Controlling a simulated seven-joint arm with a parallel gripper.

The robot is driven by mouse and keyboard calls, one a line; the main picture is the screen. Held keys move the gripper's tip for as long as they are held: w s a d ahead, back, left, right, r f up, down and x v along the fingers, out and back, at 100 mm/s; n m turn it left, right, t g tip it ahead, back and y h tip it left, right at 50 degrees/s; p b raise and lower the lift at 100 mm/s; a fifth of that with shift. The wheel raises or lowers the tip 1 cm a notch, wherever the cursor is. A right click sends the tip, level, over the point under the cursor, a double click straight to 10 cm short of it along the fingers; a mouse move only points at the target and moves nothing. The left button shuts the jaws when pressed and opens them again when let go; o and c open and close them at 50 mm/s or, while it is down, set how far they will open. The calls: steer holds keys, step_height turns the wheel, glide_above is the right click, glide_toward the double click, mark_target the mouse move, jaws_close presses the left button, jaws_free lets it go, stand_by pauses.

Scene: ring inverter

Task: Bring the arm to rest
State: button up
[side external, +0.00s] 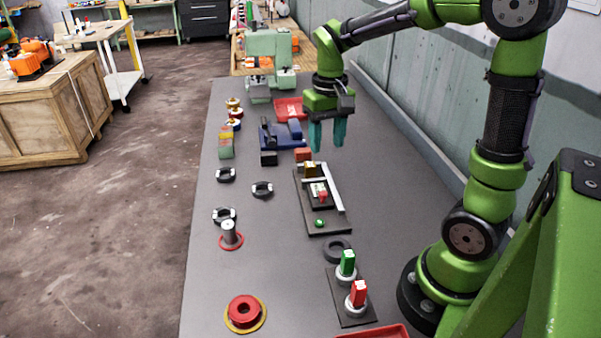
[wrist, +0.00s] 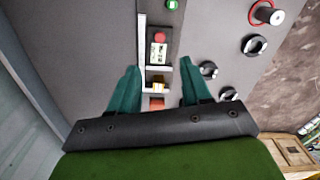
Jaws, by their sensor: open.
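My gripper (side external: 327,134) hangs over the far half of the grey table, its two teal fingers pointing down. In the wrist view the fingers of my gripper (wrist: 156,88) are apart, with nothing held between them. Below and between them in that view is a dark fixture plate (wrist: 165,20) with a light rail, which also shows in the side view (side external: 312,218). The fixture carries a red part (side external: 322,196) and a yellow-brown block (side external: 310,170). An orange block (side external: 303,154) sits at its far end. My gripper appears clear of these things.
Black rings (side external: 262,190) lie left of the fixture. A grey post (side external: 229,232) stands on a red ring. A red ring (side external: 243,311) lies at the front. Green (side external: 347,263) and red (side external: 358,293) handles stand on a dark plate. A blue vise-like device (side external: 283,138) is further back. A wall borders the right.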

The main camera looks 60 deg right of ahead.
steer(key=shift+r, duration=0.75)
steer(key=s+a+r+n+t+y, duration=0.2)
steer(key=s+a+r+t, duration=0.2)
steer(key=s+a+t, duration=0.3)
steer(key=s+a, duration=0.1)
steer(key=a, duration=0.3)
steer(key=shift+s+a, duration=0.15)
steer(key=shift+s, duration=0.2)
